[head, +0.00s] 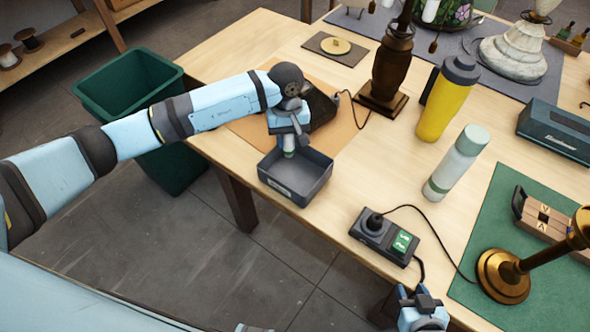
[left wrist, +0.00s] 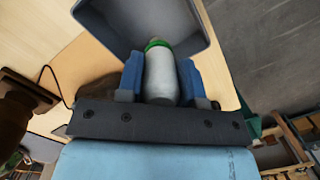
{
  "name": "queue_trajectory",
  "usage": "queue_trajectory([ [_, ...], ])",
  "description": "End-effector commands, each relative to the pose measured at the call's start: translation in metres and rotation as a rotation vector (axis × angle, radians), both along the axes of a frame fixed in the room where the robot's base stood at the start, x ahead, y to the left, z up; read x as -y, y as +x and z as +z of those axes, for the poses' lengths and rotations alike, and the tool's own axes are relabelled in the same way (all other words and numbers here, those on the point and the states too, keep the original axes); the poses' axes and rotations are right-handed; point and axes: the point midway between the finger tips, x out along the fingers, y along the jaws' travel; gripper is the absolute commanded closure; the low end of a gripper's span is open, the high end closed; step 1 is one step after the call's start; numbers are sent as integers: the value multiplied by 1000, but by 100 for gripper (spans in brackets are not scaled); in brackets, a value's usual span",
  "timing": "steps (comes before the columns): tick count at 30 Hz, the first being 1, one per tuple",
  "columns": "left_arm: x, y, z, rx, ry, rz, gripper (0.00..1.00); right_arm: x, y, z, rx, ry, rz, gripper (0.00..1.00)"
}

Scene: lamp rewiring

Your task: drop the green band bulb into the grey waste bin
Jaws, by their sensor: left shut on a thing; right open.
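The grey waste bin (head: 292,187) is a small open box at the table's front left edge. My left gripper (head: 288,139) points down over the bin's opening and is shut on the green band bulb (head: 289,146). In the left wrist view the white bulb (left wrist: 160,78) sits between the blue fingers (left wrist: 159,84), its green band and tip toward the bin (left wrist: 104,22). I cannot tell whether the tip is below the rim. My right gripper (head: 416,294) is open at the table's front edge, low in the head view.
A large green bin (head: 128,82) stands on the floor left of the table. A dark wooden lamp base (head: 392,72), a yellow bottle (head: 446,102) and a pale bottle (head: 457,162) stand behind. A tester box (head: 384,237) and a brass lamp (head: 503,275) are at the right.

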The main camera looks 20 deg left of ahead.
Motion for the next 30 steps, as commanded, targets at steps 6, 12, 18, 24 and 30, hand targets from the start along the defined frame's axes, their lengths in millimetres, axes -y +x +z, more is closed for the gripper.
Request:
queue_trajectory([
  [6,0,0,-28,-1,0,0,87,-1,-1,-7,-3,2,2,57],
  [12,0,0,-35,0,0,-1,87,-2,0,-8,-4,2,4,57],
  [18,0,0,-35,0,0,-1,62,-2,0,-7,-3,3,5,57],
  [24,0,0,-35,0,0,-1,36,-2,1,-7,-1,2,6,57],
  [30,0,0,-33,1,0,-1,36,-2,1,-6,-1,2,6,57],
])
